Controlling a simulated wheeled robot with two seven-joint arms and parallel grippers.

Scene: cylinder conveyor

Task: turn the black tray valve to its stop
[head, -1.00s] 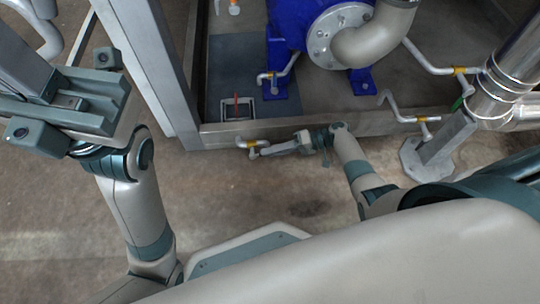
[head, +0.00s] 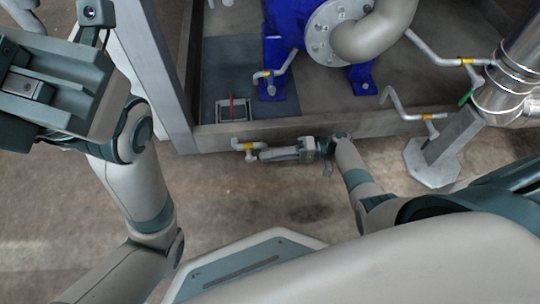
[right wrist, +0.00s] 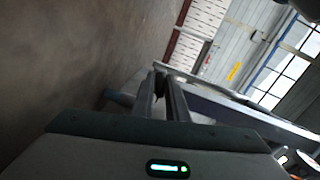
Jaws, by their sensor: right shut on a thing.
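My right gripper (head: 262,155) is low at the front edge of the metal skid, beside a short grey drain pipe with a yellow band (head: 245,146). In the right wrist view my right gripper (right wrist: 160,88) has its two fingers close together, shut on a small dark piece at their tips, which I take to be the black tray valve (right wrist: 160,73). The valve is mostly hidden by the fingers there, and it is too small to make out in the head view. My left gripper (head: 50,85) is raised at the far left, away from the pipe; its fingertips do not show clearly.
The skid's metal front beam (head: 300,130) runs behind my right gripper. A blue pump (head: 283,35) stands on the skid. A grey post (head: 160,85) rises at the left, and a steel foot (head: 430,165) stands at the right. The floor in front is clear.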

